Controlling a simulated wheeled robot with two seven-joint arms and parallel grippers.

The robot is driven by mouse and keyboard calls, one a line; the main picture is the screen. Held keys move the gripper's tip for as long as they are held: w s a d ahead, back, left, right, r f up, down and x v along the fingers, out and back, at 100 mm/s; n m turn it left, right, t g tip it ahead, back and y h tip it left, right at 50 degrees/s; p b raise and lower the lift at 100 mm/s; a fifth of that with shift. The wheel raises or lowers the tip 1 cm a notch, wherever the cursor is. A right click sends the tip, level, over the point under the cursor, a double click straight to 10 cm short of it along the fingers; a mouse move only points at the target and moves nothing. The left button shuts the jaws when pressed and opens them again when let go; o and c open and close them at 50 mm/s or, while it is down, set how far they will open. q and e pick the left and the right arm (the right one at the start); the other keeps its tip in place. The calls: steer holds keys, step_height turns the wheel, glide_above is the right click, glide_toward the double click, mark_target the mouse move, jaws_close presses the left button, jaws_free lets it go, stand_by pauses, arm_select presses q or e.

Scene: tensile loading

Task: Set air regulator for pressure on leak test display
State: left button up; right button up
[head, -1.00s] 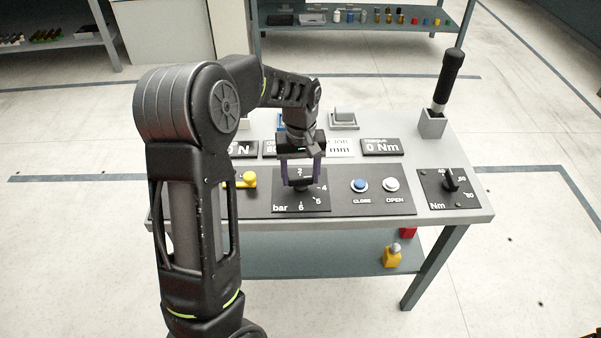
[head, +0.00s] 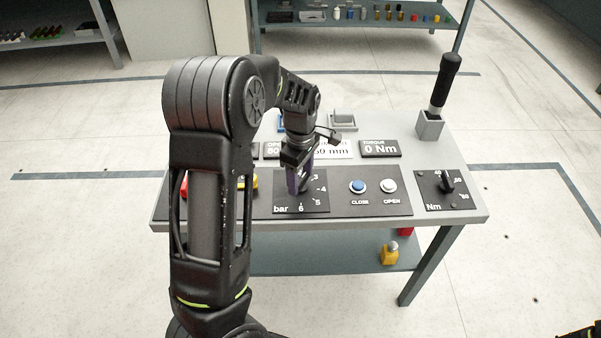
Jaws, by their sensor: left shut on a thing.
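The air regulator is a black square dial plate (head: 318,204) marked "bar", with 3, 4, 5 and 6 legible, in the table's front panel. My left gripper (head: 299,183) points down over it, its purple fingers shut around the regulator's dark knob, which they mostly hide. The knob's pointer cannot be read. Behind it is a row of displays. One, partly hidden by my arm, begins "OPE" with "80" below (head: 272,150). A white one (head: 335,152) ends in "50 mm", and a dark one (head: 379,147) reads "TORQUE 0 Nm". I cannot tell which is the leak test display.
A blue CLOSE button (head: 357,187) and a white OPEN button (head: 388,186) sit right of the dial. Further right are an Nm dial (head: 447,187) and an upright black-handled tool (head: 444,82) in a grey holder. My left arm covers the panel's left part.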

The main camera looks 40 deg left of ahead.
mark_target(300, 179)
arm_select(q)
steer(key=shift+r+n+p, duration=0.1)
steer(key=shift+n+p, duration=0.65)
steer(key=shift+n, duration=0.95)
steer(key=o, duration=1.4)
steer(key=shift+c, duration=0.2)
step_height(300, 179, up, 8)
steer(key=shift+f, duration=0.15)
